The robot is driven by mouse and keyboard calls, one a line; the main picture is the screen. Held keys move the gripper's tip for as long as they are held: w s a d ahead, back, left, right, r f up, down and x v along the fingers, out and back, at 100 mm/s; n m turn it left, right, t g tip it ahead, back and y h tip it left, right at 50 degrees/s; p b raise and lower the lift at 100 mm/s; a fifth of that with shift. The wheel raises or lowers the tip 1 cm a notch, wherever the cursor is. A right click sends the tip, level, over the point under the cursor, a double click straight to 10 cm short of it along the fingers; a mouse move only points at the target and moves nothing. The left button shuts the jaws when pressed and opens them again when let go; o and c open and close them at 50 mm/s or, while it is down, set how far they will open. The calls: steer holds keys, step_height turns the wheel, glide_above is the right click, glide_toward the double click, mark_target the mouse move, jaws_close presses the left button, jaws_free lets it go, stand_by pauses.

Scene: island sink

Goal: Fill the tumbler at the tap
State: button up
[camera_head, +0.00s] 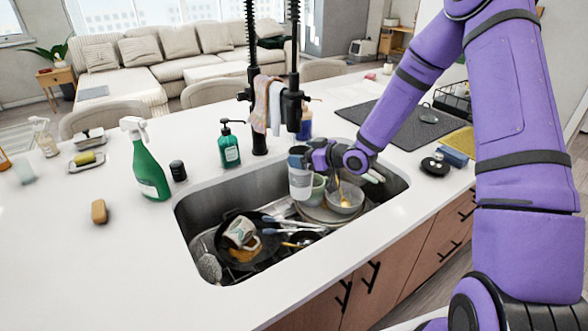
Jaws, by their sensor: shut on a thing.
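The tumbler (300,183) is a pale, upright cylinder over the right half of the sink. My gripper (301,160) is shut on it near its upper part, reaching in from the right. The gripper hides part of the tumbler's rim, and I cannot tell what is inside. The black tap (292,108) stands behind the sink, with its spout head above and slightly behind the tumbler. I see no clear water stream. The steel sink (203,203) is set into the white counter.
The sink holds a dark pan (268,250) with a mug (240,232), utensils, plates and a bowl (344,197). A green spray bottle (148,165), soap dispenser (229,148) and sponge (99,211) stand left. Cloths (268,103) hang by the tap. The front-left counter is clear.

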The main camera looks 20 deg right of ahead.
steer(key=s, duration=0.1)
steer(key=s+d, duration=0.1)
steer(key=s, duration=0.3)
steer(key=shift+s+d, duration=0.25)
step_height(320, 180, up, 7)
steer(key=w+d+f+m+t+h, duration=0.1)
steer(key=w+d+f+m+h, duration=0.1)
steer(key=f, duration=0.4)
steer(key=w+d+f+m+t+h, duration=0.2)
steer(key=d+f+m+h, duration=0.1)
steer(key=f+m+h, duration=0.3)
steer(key=shift+d+f+h, duration=0.35)
steer(key=shift+d+h, duration=0.05)
steer(key=shift+h, duration=0.3)
steer(key=shift+w, duration=0.15)
stand_by(0.5)
